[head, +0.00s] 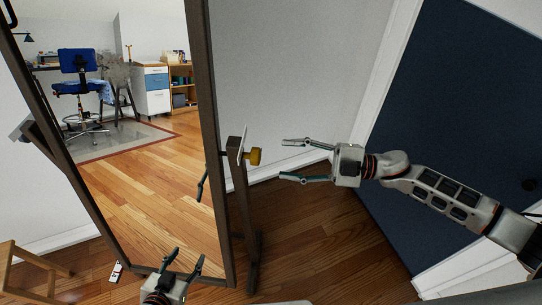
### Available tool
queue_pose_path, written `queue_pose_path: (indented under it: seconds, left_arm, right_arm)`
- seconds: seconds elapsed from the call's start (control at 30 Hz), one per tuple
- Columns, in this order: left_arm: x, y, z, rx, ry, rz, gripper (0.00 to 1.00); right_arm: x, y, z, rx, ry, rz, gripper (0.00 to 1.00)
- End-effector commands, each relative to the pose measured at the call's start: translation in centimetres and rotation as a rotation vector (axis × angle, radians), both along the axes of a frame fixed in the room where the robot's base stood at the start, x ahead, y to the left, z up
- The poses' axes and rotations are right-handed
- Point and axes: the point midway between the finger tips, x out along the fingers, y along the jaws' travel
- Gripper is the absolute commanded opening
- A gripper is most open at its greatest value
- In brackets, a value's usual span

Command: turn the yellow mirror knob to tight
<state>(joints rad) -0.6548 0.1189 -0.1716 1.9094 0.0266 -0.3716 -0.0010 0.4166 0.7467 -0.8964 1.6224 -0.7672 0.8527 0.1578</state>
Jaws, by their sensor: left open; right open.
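The yellow knob (254,156) sticks out to the right from the dark side post (240,200) of the tall mirror (150,190). A thin white plate (242,143) stands between knob and post. My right gripper (283,160) is open and empty, just right of the knob. Its two fingers point left toward the knob, one above its level and one below, with a small gap to it. My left gripper (187,255) is open and empty, low in front of the mirror's bottom edge. The knob's turn position cannot be read.
The mirror glass shows a blue chair (77,62), a desk and a cabinet. A wooden stool (35,268) stands at the lower left. A dark blue door (460,130) is on the right. The wooden floor (320,240) below my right gripper is clear.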

Motion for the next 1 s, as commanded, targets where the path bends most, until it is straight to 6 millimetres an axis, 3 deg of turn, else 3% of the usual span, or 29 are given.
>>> queue_pose_path:
  seconds: [0.13, 0.33, 0.83, 1.0]
  left_arm:
    - [0.0, 0.0, 0.0, 0.001, 0.0, -0.001, 0.48]
    - [0.0, 0.0, 0.0, 0.001, -0.001, -0.001, 0.48]
    - [0.1, 0.0, 0.1, 0.001, -0.001, -0.001, 0.48]
    - [0.1, 0.0, 0.1, 0.0, -0.002, -0.001, 0.48]
  right_arm:
    - [-0.4, -2.1, -0.1, -0.001, 0.0, 0.0, 0.48]
    - [-0.6, -3.2, 0.1, 0.001, -0.001, 0.0, 0.48]
    - [-0.6, -3.2, 0.0, 0.001, -0.001, -0.001, 0.48]
    - [-0.6, -1.7, -0.3, 0.056, 0.024, -0.069, 0.48]
